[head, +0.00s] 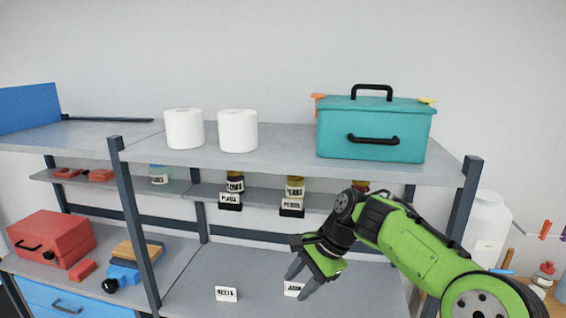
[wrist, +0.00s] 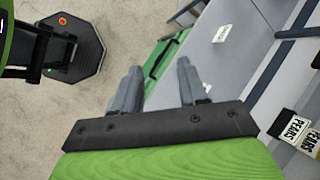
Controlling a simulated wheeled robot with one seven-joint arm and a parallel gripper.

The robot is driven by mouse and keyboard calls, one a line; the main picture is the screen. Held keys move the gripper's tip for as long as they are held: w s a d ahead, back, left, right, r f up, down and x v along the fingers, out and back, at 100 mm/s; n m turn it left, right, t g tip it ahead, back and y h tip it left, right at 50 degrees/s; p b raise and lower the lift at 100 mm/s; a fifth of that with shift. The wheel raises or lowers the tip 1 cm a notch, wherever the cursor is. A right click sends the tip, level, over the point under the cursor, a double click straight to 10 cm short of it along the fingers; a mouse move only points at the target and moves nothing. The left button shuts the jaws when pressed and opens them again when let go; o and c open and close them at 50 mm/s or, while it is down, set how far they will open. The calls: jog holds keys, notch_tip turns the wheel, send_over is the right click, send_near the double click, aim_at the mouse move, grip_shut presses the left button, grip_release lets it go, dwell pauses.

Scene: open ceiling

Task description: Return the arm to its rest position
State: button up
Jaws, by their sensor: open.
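My green arm reaches in from the lower right in the head view. My gripper (head: 301,277) hangs in front of the shelf unit, its fingers pointing down and to the left. In the wrist view my gripper (wrist: 156,82) shows two grey fingers spread apart with nothing between them. The floor and the edge of the grey worktop (wrist: 222,80) lie beyond the fingers. In the head view the gripper partly covers a small white label card (head: 292,289) on the lower worktop.
A teal toolbox (head: 375,130) and two white rolls (head: 184,129) stand on the top shelf (head: 275,158). Labelled jars (head: 295,188) sit on the middle shelf. A red toolbox (head: 52,238) is at left. A dark upright post (head: 465,205) stands close to my arm. The lower worktop is mostly clear.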

jog(key=s+d+f+n+t+h+b, duration=0.1)
jog(key=s+d+n+h, duration=0.1)
jog(key=s, duration=0.7)
jog(key=s+d+n+t+h+b, duration=0.1)
jog(key=s+d+n, duration=0.4)
jog(key=s, duration=0.5)
jog(key=s+d+f+n+t+h+b, duration=0.1)
jog(key=s+d+n+t+h, duration=0.1)
jog(key=s, duration=0.7)
jog(key=shift+s+d+f+n+t+h, duration=0.4)
jog(key=shift+d+n, duration=0.4)
jog(key=shift+d, duration=0.4)
jog(key=shift+s+r, duration=0.1)
jog(key=shift+r, duration=0.05)
